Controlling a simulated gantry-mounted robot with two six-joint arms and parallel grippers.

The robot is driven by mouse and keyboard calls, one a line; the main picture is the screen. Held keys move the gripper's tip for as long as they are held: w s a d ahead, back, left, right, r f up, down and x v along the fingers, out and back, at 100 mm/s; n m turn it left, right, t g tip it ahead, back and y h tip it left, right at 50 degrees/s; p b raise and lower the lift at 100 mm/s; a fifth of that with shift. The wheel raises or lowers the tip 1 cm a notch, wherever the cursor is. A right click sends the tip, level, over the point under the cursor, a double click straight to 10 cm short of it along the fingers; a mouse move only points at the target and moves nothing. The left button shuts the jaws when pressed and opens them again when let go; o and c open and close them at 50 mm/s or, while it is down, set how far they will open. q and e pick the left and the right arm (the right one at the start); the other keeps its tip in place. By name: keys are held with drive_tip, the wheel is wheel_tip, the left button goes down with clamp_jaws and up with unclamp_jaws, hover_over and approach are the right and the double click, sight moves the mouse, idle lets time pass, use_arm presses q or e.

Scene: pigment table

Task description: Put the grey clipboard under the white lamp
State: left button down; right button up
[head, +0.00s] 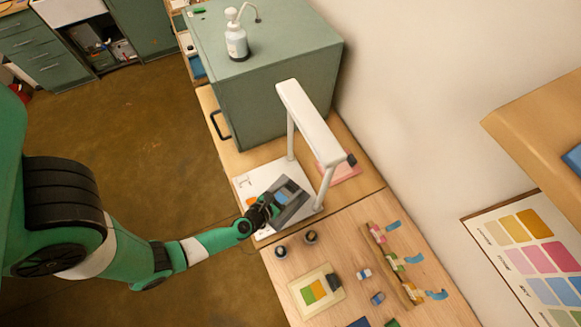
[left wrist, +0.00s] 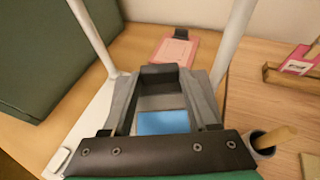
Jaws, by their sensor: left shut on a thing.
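The white lamp (head: 312,122) is an arch with a long head on two posts. Its posts also show in the left wrist view (left wrist: 232,45). My left gripper (head: 266,208) is shut on the grey clipboard (head: 291,208), at its near left side. The clipboard, with a blue patch (left wrist: 163,122), lies between the lamp's posts in the left wrist view, over the white base board (head: 250,184). In the head view it sits low, just left of the near post. I cannot tell whether it touches the board. My right gripper is not in view.
A pink clipboard (head: 343,172) lies behind the lamp, by the wall. A green cabinet (head: 262,105) with a pump bottle (head: 236,42) stands beyond. Two dark cups (head: 311,237), a colour card (head: 316,290) and a wooden rack (head: 392,262) are on the near table.

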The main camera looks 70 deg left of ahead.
use_arm(q)
drive_tip(key=b, duration=0.7)
hover_over(292, 176)
drive_tip(key=s+d, duration=0.2)
drive_tip(key=d, duration=0.1)
drive_tip(key=f, duration=0.6)
drive_tip(key=shift+w+d+f, duration=0.15)
drive_tip(key=shift+d+f, duration=0.05)
drive_tip(key=shift+f, duration=0.1)
drive_tip(key=shift+w+a+f, duration=0.1)
drive_tip(key=shift+w+a, duration=0.05)
drive_tip(key=shift+a, duration=0.05)
drive_tip(key=f+b, duration=0.4)
drive_tip(key=shift+w+a+f, duration=0.15)
drive_tip(key=shift+w+a, duration=0.1)
drive_tip(key=shift+a, duration=0.15)
drive_tip(key=shift+c, duration=0.9)
unclamp_jaws()
